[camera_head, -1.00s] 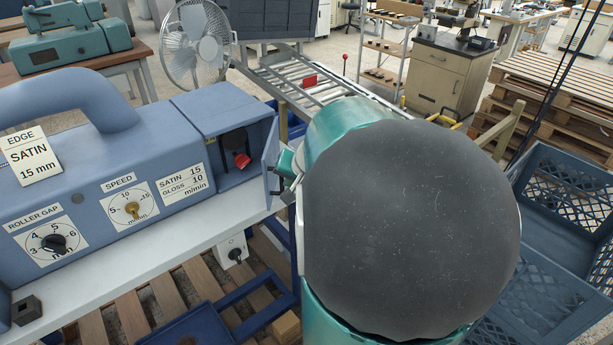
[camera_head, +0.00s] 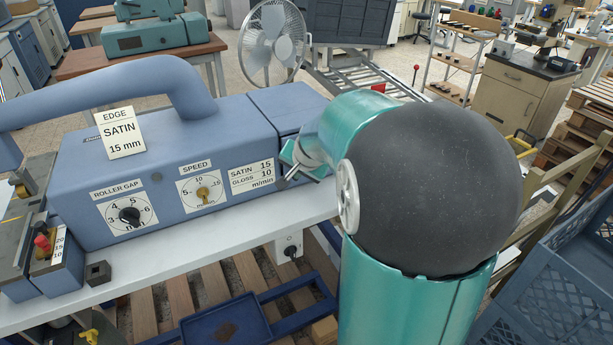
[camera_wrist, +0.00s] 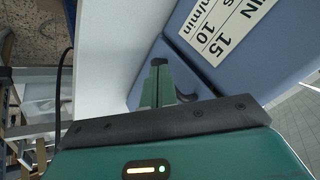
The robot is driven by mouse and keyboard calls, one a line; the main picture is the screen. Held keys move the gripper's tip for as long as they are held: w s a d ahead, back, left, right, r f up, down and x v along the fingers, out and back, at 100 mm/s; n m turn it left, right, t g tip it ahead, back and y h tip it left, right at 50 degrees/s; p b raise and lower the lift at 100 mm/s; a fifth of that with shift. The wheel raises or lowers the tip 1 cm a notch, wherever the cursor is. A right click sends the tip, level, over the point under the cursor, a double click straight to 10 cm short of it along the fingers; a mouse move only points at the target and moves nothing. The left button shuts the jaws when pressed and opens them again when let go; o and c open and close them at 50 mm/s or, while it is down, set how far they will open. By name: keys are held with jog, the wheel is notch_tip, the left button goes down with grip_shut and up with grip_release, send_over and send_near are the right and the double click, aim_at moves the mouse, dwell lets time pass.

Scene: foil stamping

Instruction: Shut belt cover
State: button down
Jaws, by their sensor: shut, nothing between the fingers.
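The belt cover (camera_head: 291,136) is the blue door at the right end of the blue edge machine (camera_head: 170,150). It looks in line with the machine's front, and the compartment's inside no longer shows; my gripper and arm hide part of it. A full latch cannot be told. My gripper (camera_head: 288,172) is at the cover's front, right of the speed label, with its fingers shut and empty. In the wrist view the shut fingers (camera_wrist: 159,72) lie close against the blue cover panel (camera_wrist: 186,72), beside a seam; contact is unclear.
The white table (camera_head: 200,245) runs below the machine. A small dark block (camera_head: 98,272) lies on it. A fan (camera_head: 272,42) and a roller conveyor (camera_head: 350,75) stand behind. A blue crate (camera_head: 560,290) is at the right.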

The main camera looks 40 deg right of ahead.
jog(key=shift+w+a, duration=0.1)
jog(key=shift+w, duration=0.45)
jog(key=shift+w, duration=0.1)
jog(key=shift+s+a, duration=0.1)
jog(key=shift+s, duration=0.1)
